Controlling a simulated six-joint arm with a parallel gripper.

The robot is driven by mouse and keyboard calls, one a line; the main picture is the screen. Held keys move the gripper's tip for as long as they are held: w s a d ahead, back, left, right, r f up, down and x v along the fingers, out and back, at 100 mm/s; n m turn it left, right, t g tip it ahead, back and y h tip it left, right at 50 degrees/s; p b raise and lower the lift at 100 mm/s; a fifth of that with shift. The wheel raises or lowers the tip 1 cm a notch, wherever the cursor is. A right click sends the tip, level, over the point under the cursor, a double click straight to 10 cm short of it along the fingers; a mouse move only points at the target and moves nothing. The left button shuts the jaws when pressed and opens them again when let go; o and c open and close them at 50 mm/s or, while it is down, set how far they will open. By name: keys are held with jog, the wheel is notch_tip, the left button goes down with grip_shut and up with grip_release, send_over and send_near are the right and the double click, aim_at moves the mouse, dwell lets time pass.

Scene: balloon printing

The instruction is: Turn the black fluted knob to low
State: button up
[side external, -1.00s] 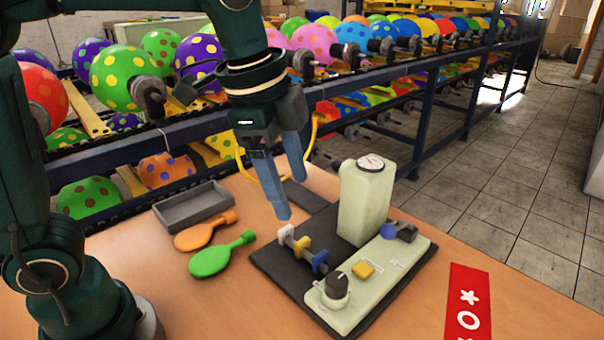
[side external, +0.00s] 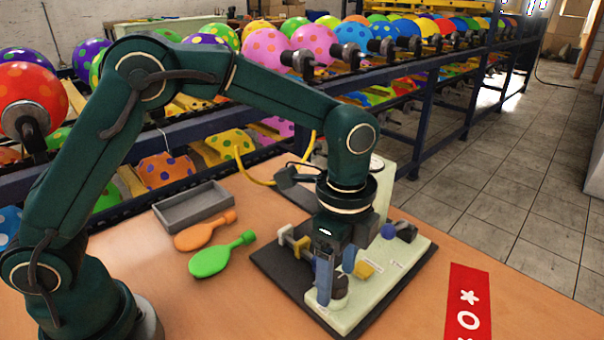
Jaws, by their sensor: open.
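The black fluted knob (side external: 340,287) sits on the front part of the pale green panel (side external: 352,313), partly hidden by my gripper. My gripper (side external: 335,285) points down over the panel with its blue-grey fingers apart. One finger is low at the knob's left side; the other shows behind and above the knob. I cannot tell whether either finger touches the knob. The knob's pointer and the setting marks cannot be read here.
A yellow button (side external: 364,269) and a blue ball-ended part (side external: 389,231) are close by on the panel.

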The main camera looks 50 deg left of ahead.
jog(key=shift+f, duration=0.2)
grip_shut()
